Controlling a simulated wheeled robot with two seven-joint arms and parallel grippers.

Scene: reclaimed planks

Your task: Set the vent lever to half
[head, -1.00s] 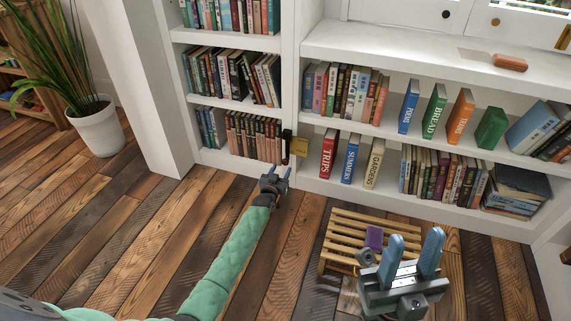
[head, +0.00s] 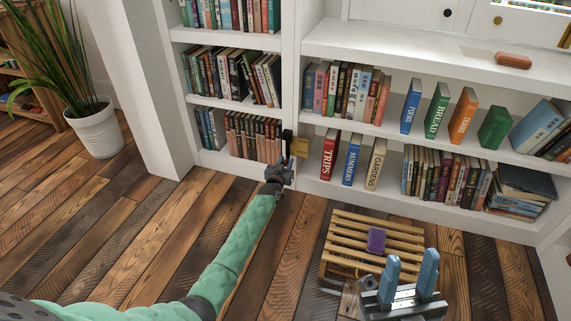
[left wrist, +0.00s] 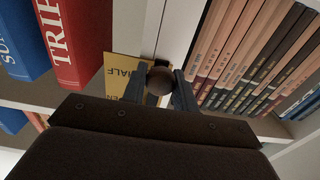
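The vent lever (head: 287,137) is a dark handle at the bookcase's central upright, beside a yellow label plate (head: 300,147). In the left wrist view its round brown knob (left wrist: 159,82) sits between my left gripper's fingers, with the plate (left wrist: 122,68) behind reading "HALF" and a partly hidden word ending in "EN". My left gripper (head: 281,172) has a finger on each side of the knob; whether they press on it is unclear. In the head view the gripper covers the knob. My right gripper (head: 408,274) is open and empty, away from the lever.
Red TRIPS (head: 329,155) and blue SUMMERS (head: 352,160) books stand right of the plate. Brown-spined books (head: 255,138) fill the shelf to the left. A slatted wooden crate (head: 345,236) with a purple item (head: 376,240) is on the floor by my right gripper. The plank floor is clear at left.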

